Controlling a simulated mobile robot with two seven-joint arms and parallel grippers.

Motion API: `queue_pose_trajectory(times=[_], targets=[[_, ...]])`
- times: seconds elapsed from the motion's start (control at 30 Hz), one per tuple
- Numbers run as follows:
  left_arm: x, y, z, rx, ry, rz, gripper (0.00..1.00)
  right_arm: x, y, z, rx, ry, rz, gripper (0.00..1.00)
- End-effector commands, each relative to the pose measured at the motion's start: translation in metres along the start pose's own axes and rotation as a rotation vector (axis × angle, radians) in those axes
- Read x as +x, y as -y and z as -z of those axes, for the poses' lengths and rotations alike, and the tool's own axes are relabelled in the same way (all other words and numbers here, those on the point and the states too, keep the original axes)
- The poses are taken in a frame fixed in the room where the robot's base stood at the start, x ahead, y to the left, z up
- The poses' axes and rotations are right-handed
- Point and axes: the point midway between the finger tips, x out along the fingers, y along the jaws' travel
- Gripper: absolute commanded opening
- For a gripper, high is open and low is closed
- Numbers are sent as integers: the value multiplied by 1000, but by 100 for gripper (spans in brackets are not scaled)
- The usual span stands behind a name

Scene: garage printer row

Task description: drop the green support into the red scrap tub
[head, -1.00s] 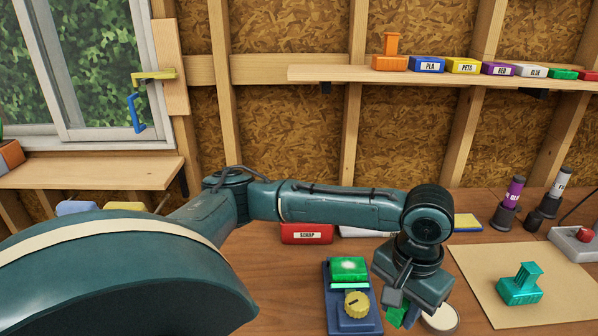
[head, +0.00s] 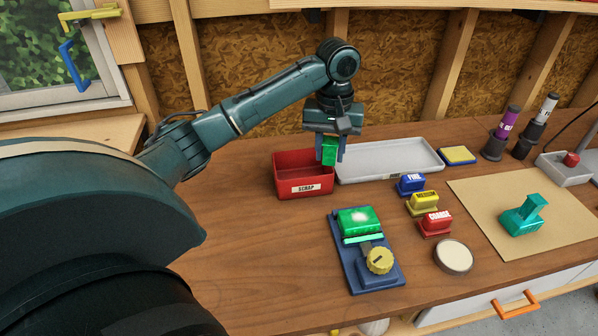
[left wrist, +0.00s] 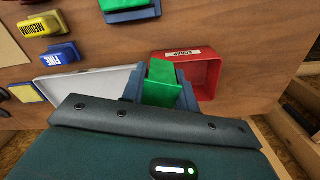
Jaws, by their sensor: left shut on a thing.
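My left gripper (head: 331,155) is shut on the green support (head: 329,150), a small bright green block, and holds it up at the right edge of the red scrap tub (head: 305,187). The tub is open and labelled SCRAP. In the left wrist view the green support (left wrist: 162,82) sits between the two fingers, and the red tub (left wrist: 207,72) lies just right of it, partly hidden by the gripper. The tub's visible inside looks empty. My right gripper is not in view.
A grey tray (head: 390,160) stands right beside the tub. A blue device with a green top and yellow knob (head: 379,260) is nearer. Blue, yellow and red labelled blocks (head: 424,203) stand right of it. A teal print (head: 523,217) lies on a tan mat (head: 480,205).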

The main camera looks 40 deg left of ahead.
Motion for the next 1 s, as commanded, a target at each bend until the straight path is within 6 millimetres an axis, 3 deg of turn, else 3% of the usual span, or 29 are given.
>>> queue_pose_trajectory(times=[0.1, 0.3, 1.0], targets=[[8, 39, 30, -174, 6, 2, 2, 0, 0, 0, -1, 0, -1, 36], [18, 79, 49, -327, 1, 1, 2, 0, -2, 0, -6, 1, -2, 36], [77, 84, 51, -347, -2, 0, 2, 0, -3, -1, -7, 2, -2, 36]])
